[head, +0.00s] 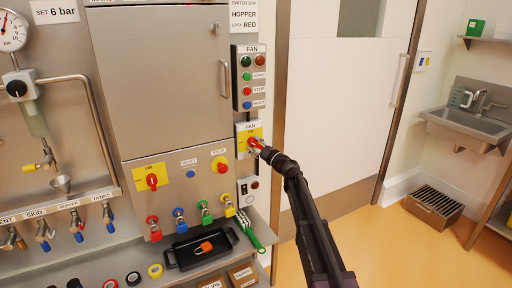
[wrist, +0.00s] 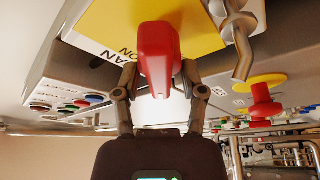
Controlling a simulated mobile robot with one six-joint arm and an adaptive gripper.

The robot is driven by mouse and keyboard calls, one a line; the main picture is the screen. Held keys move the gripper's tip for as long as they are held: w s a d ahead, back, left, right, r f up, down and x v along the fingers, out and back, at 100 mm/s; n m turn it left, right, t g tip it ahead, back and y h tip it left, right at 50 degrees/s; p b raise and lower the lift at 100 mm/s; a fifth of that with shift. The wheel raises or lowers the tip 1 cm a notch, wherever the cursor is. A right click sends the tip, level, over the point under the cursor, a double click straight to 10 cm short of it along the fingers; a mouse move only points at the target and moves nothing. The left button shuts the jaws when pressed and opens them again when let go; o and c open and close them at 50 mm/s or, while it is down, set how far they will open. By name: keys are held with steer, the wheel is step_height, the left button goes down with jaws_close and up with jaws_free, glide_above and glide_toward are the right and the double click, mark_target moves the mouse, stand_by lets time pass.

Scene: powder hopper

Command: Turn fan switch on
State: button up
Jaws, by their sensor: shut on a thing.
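The fan switch is a red handle on a yellow plate under a FAN label (head: 250,127), on the right side of the steel panel. The red handle (wrist: 158,55) fills the top middle of the wrist view, with the yellow plate (wrist: 205,25) behind it. My gripper (head: 257,147) is at the switch in the head view. In the wrist view my gripper (wrist: 157,80) has one finger on each side of the red handle and is shut on it. The gripper hides part of the switch in the head view, and its exact angle is hard to read there.
Above is a FAN button box (head: 248,78). Left are a larger red switch (head: 152,181) and a red stop button (head: 223,167). Coloured padlocks (head: 205,212) hang below, over a black tray (head: 180,260). A white door (head: 340,100) and open floor lie to the right.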

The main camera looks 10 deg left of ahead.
steer(key=m+t+b, duration=0.1)
steer(key=m, duration=0.2)
steer(key=m+t+b, duration=0.1)
steer(key=m+t, duration=0.1)
steer(key=m, duration=0.2)
steer(key=shift+w+h, duration=0.1)
steer(key=shift+h, duration=0.2)
steer(key=m+t+h, duration=0.1)
steer(key=m, duration=0.1)
steer(key=m+t+h, duration=0.1)
steer(key=m, duration=0.2)
steer(key=m+t+h, duration=0.1)
steer(key=m, duration=0.2)
steer(key=shift+d+r, duration=0.1)
steer(key=shift+d, duration=0.05)
steer(key=shift+b, duration=0.3)
steer(key=o, duration=0.8)
steer(key=shift+c, duration=0.2)
steer(key=shift+r, duration=0.1)
